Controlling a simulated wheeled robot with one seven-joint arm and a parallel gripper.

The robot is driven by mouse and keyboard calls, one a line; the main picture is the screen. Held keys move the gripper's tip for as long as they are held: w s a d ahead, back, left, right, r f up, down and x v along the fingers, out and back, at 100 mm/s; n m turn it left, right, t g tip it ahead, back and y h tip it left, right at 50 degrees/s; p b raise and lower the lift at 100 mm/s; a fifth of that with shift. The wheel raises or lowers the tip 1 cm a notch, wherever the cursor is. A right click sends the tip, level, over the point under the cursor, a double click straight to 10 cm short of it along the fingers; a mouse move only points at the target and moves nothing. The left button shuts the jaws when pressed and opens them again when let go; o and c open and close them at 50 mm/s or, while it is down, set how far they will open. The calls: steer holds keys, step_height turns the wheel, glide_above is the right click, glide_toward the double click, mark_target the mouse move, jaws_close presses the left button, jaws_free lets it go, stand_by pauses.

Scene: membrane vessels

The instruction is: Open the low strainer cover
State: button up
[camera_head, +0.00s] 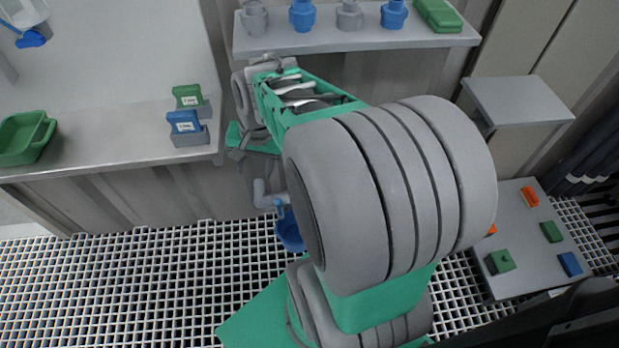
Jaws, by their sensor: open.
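A blue round strainer part (289,232) sits low, just above the floor grating, at the end of a grey pipe (264,196). My forearm hides its right side, and I cannot tell the cover apart from the body. A small blue piece shows on the pipe above it. My arm reaches up and away, then bends down at the wrist. My gripper (240,151) is partly seen beside the bench's right end, up and left of the strainer and apart from it. It is open, with its fingers mostly hidden and nothing seen in them.
The left bench (100,155) holds a green tray (26,138) and two labelled blocks, green (188,96) and blue (185,122). A high shelf (350,39) holds several vessels and a green box (438,15). A low table (528,224) with small blocks stands right. Open grating (130,285) lies front left.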

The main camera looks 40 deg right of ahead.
steer(key=s+d+f+m+b, duration=0.1)
steer(key=d+f+m, duration=0.4)
steer(key=d, duration=0.2)
steer(key=d+f+m+t+y+b, duration=0.1)
steer(key=d+f+m+b, duration=0.1)
steer(key=d+f+m, duration=0.3)
steer(key=s+d+f+m+t+b, duration=0.1)
steer(key=d+f+m+b, duration=0.1)
steer(key=d+f+m, duration=0.4)
steer(key=shift+s+d+m+y, duration=0.15)
steer(key=shift+s+d+m, duration=0.1)
steer(key=shift+d, duration=0.55)
steer(key=shift+s+d+m+y, duration=0.15)
steer(key=shift+d+m, duration=0.1)
steer(key=shift+d, duration=0.55)
steer(key=shift+d+f, duration=0.1)
steer(key=shift+f, duration=0.1)
steer(key=b+x, duration=0.3)
steer(key=x, duration=0.4)
steer(key=shift+w+f, duration=0.1)
steer(key=shift+c, duration=0.6)
jaws_close()
